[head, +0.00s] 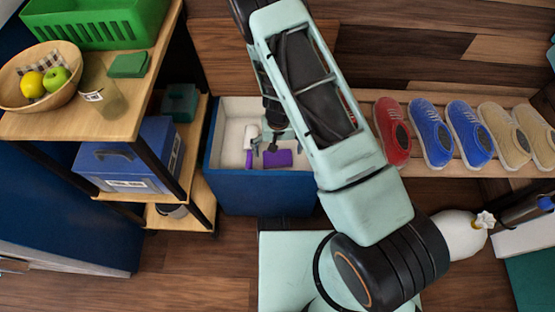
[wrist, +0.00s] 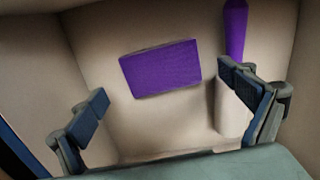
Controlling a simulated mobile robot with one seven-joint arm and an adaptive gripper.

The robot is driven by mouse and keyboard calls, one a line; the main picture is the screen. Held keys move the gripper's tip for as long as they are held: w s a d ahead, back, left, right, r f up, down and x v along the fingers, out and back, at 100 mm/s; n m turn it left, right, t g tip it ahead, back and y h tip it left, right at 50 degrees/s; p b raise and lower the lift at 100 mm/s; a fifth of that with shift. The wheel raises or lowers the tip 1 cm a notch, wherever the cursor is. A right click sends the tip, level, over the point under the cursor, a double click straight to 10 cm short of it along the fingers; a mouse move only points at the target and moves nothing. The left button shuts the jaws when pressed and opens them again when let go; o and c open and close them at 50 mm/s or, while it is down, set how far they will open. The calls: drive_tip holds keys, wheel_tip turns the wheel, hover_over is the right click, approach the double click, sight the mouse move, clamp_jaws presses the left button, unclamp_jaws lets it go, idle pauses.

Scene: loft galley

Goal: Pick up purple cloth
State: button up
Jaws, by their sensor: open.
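The purple cloth (wrist: 160,67) lies flat as a folded rectangle on the floor of a blue box with a pale inside. In the head view the cloth (head: 278,159) shows beside my gripper (head: 270,142), which reaches down into the box (head: 262,201). In the wrist view my gripper (wrist: 168,118) is open and empty, with its fingers wide apart. The cloth lies ahead of the gap between the fingertips, apart from both.
A white item with a purple upper part (wrist: 235,35) stands in the box by the right finger. The box walls rise close around my gripper. A wooden shelf unit (head: 130,118) stands left of the box. Several shoes (head: 430,132) sit on a rack at right.

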sight(277, 157)
wheel_tip(277, 157, down, 4)
drive_tip(key=shift+w+a+f+b, duration=0.1)
drive_tip(key=shift+a+b, duration=0.05)
drive_tip(key=shift+b, duration=0.55)
drive_tip(key=shift+c, duration=0.2)
drive_tip(key=c, duration=1.2)
drive_tip(key=shift+o, duration=0.2)
wheel_tip(277, 157, up, 10)
drive_tip(key=p, duration=0.3)
drive_tip(key=shift+p, duration=0.4)
